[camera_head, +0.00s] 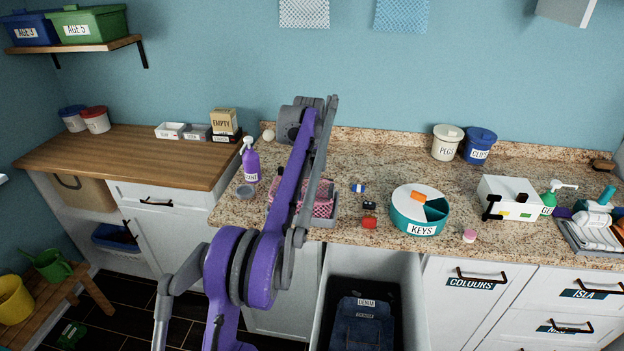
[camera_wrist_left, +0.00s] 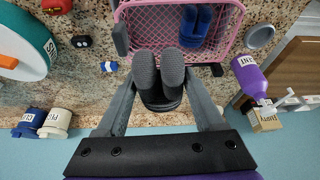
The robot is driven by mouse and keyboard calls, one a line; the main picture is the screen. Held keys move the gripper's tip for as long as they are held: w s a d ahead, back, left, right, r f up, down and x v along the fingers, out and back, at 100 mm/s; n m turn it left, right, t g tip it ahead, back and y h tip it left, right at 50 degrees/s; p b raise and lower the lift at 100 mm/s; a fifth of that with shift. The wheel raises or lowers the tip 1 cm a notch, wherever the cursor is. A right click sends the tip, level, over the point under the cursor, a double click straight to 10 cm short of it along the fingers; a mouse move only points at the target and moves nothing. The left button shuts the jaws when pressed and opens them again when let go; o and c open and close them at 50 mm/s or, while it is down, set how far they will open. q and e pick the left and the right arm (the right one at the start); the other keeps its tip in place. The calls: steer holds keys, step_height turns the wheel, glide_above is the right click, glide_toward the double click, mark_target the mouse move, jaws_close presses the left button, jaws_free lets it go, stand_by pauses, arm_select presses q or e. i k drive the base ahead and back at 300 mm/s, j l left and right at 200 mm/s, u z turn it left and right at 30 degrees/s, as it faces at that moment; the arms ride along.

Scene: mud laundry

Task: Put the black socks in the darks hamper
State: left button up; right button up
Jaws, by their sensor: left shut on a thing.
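My left gripper (camera_wrist_left: 162,88) is shut on a dark, two-lobed bundle, which looks like the black socks (camera_wrist_left: 160,72), in the left wrist view. It holds the bundle above the counter, near the pink basket (camera_wrist_left: 143,20). In the head view my arm hides the gripper and bundle and partly covers the pink basket (camera_head: 322,208). Blue socks (camera_wrist_left: 196,22) lie in the basket. An open pull-out hamper (camera_head: 409,290) below the counter holds dark blue denim with white labels. Its front is out of view, so I cannot tell its name. My right gripper is not in view.
A purple spray bottle (camera_head: 250,162) stands left of the basket. A teal KEYS tray (camera_head: 420,212) and small items stand right of it. A closed front marked COLOURS (camera_head: 472,290) is right of the open hamper. The wooden counter (camera_head: 90,155) is mostly clear.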

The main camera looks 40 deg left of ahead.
mark_target(348, 292)
steer(key=k, duration=1)
